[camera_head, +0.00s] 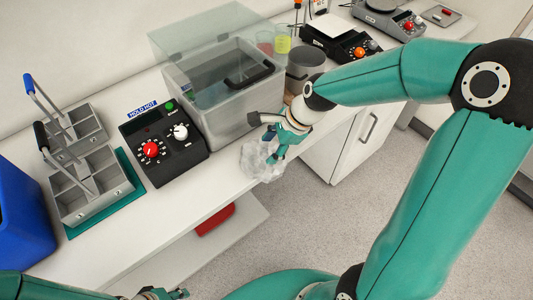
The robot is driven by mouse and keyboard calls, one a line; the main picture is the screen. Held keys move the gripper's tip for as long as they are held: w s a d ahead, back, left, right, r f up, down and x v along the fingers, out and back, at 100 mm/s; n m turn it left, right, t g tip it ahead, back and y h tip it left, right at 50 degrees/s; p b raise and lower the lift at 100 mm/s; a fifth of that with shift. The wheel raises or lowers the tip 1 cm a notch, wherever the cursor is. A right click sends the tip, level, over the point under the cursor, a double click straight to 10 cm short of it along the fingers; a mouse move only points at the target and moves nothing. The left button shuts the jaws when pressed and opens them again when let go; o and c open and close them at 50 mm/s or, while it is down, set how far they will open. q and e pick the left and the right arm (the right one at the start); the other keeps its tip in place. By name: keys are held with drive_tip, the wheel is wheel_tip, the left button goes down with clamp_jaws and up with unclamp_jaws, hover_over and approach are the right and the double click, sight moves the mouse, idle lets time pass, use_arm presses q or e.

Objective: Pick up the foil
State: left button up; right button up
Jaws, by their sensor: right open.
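The foil (256,162) is a crumpled, pale, silvery heap at the front edge of the white counter, just in front of the water bath. My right gripper (261,139) reaches in from the right and is open directly above the foil. One finger lies over the foil and hides part of it; I cannot tell whether it touches. The other finger is near the bath's front wall. My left gripper (168,294) shows only partly at the bottom edge, away from the foil, and its opening is not clear.
The grey water bath (210,119) with a raised clear lid stands behind the foil. A black control box (164,143) and metal racks (89,188) on a green mat are to the left. A grey beaker (305,65) is at the right. A lower shelf (243,228) juts out below.

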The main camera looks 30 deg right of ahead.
sight(265, 156)
drive_tip(key=shift+x, duration=1.35)
drive_tip(key=c, duration=1)
drive_tip(key=shift+c, duration=0.2)
